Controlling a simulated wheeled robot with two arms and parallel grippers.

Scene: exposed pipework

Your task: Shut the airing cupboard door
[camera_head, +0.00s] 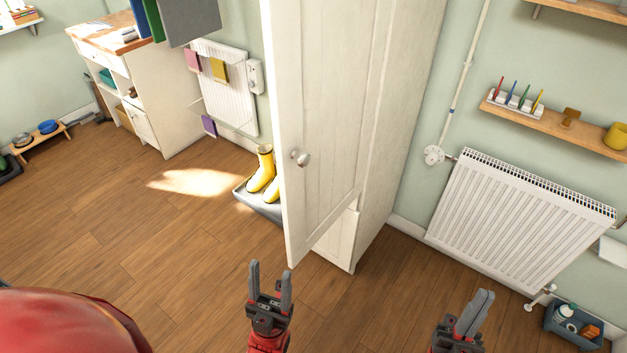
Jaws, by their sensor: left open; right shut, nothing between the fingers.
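The airing cupboard (399,110) is a tall cream cabinet in the middle of the head view. Its door (329,95) stands open, swung out towards me and the left, with a round metal knob (301,157) near its left edge. A lower cream panel (337,238) shows beneath the door. My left gripper (270,273) is open and empty, below and left of the door's bottom corner in the picture, apart from it. My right gripper (476,304) is shut and empty, low on the right. The cupboard's inside is mostly hidden behind the door.
Yellow boots (263,170) stand on a grey tray (259,203) just left of the door. A white radiator (519,218) is on the right wall, with a blue caddy (573,325) at lower right. The wooden floor (150,240) at left is largely clear.

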